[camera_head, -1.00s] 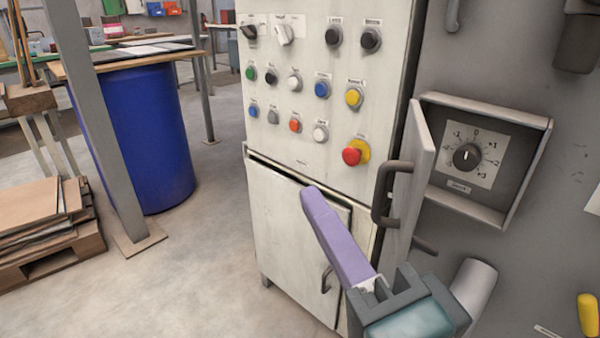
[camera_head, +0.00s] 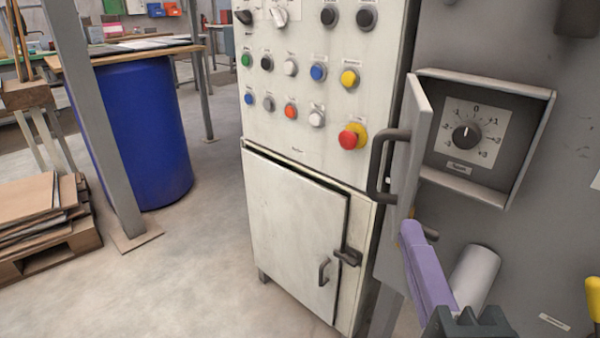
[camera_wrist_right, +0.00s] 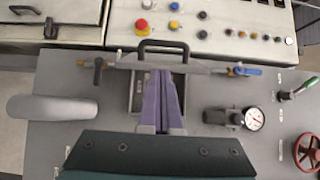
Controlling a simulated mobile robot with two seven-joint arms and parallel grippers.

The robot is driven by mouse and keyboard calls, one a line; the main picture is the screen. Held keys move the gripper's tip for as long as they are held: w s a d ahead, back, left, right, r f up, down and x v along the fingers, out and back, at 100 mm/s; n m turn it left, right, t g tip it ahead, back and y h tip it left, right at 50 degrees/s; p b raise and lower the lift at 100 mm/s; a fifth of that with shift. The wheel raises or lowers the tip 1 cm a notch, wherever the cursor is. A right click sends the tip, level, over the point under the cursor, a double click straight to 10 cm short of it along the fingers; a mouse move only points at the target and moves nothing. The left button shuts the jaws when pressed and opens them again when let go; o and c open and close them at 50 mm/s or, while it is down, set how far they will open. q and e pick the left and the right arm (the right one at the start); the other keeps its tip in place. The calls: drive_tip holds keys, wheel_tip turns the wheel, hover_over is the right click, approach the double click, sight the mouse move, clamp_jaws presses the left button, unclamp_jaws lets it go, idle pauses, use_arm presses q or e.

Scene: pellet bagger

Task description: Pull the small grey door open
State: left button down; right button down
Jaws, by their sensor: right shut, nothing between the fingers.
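The small grey door (camera_head: 415,150) stands swung out from its shallow box (camera_head: 485,190) on the grey panel, and the dial (camera_head: 466,136) inside shows. Its dark bar handle (camera_head: 385,168) is on the face turned left; the handle also shows in the right wrist view (camera_wrist_right: 163,44). My right gripper (camera_head: 412,230) has its purple fingers shut and empty. The fingertips are just below the door's lower end in the head view; I cannot tell whether they touch it. In the right wrist view the fingertips (camera_wrist_right: 162,76) point toward the door and handle. My left gripper is out of view.
A white cabinet (camera_head: 300,170) with buttons and a red stop knob (camera_head: 349,138) stands left of the door. A grey cylinder (camera_head: 474,275) sticks out beside my right fingers. A gauge (camera_wrist_right: 254,119) and red handwheel (camera_wrist_right: 306,150) are at the right.

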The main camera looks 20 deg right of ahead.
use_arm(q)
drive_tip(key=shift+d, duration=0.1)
use_arm(e)
drive_tip(key=x, duration=0.9)
drive_tip(key=shift+w+r, duration=0.2)
